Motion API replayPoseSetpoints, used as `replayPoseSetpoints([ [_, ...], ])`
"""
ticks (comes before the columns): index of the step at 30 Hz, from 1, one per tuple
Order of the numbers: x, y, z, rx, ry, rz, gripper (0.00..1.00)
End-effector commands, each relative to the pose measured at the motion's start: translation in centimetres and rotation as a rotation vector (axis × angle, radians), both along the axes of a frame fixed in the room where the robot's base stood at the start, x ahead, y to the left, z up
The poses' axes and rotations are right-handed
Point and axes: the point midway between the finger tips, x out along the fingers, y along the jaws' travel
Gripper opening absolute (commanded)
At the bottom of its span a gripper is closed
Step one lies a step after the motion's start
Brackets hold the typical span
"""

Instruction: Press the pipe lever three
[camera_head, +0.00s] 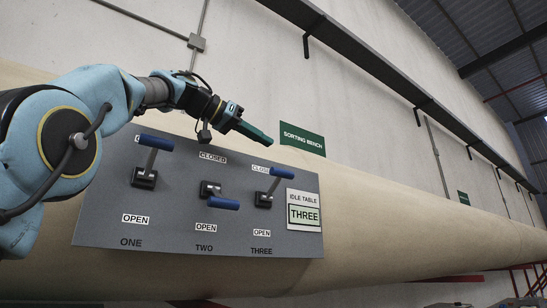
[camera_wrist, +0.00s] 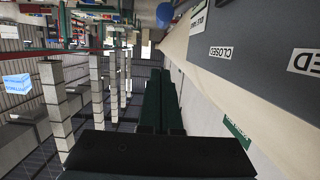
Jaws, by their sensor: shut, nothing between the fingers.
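The pipe lever three (camera_head: 281,174) has a blue handle and stands raised by its CLOSED label, above the label THREE on a grey panel (camera_head: 177,235). Lever one (camera_head: 155,142) is also raised to CLOSED. Lever two (camera_head: 223,203) is down, toward OPEN. A small sign on the panel reads IDLE TABLE THREE (camera_head: 303,214). My gripper (camera_head: 268,141) is shut and empty. In the head view its tip appears just above lever three's handle, apart from it. In the wrist view my gripper (camera_wrist: 162,75) points away, with the panel (camera_wrist: 245,50) at upper right.
The panel is mounted on a large tan pipe (camera_head: 400,225) running to the right. A green SORTING BENCH sign (camera_head: 302,138) is on the wall right of my gripper tip. Grey conduit (camera_head: 196,42) runs down the wall behind my arm. The space right of the panel is clear.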

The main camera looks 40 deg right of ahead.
Motion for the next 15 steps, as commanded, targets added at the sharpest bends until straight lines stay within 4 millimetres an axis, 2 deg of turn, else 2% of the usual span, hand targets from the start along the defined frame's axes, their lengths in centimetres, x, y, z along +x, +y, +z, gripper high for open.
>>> replayPoseSetpoints([
  [5,-0.4,-3.8,-0.7,0.002,0.002,-0.004,0.00],
  [9,-0.2,-3.5,-3.0,0.002,0.001,0.002,0.00],
  [15,-0.2,-3.6,-4.4,0.001,0.001,0.001,0.00],
])
